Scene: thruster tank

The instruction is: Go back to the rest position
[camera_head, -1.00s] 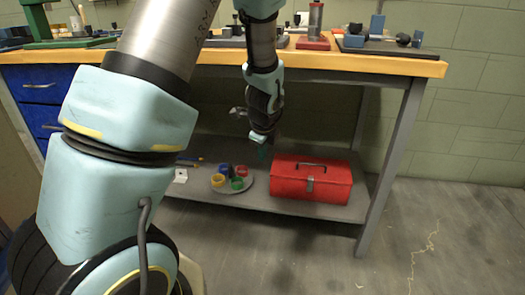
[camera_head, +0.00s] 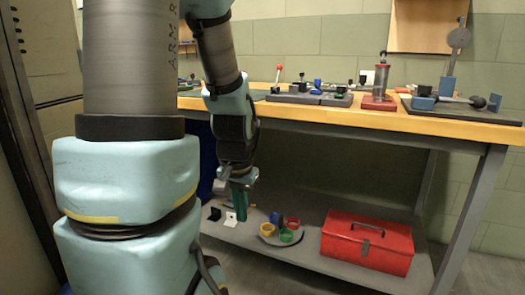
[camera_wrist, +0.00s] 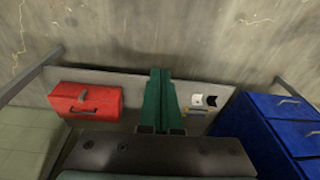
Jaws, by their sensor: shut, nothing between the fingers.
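My gripper (camera_head: 238,201) hangs in front of the workbench, below the level of its top, with its green fingers pointing down. In the wrist view the two green fingers (camera_wrist: 160,98) lie together with nothing between them. The gripper is shut and empty. It is apart from the bench and from the things on the lower shelf, as far as the views show. In the wrist view the fingers hide part of the shelf's middle.
The workbench (camera_head: 415,122) carries several devices. On its lower shelf (camera_head: 318,262) are a red toolbox (camera_head: 367,243) and a round tray (camera_head: 267,238) with several coloured rings. Blue drawers (camera_wrist: 272,130) stand at one end. Bare floor lies before the shelf.

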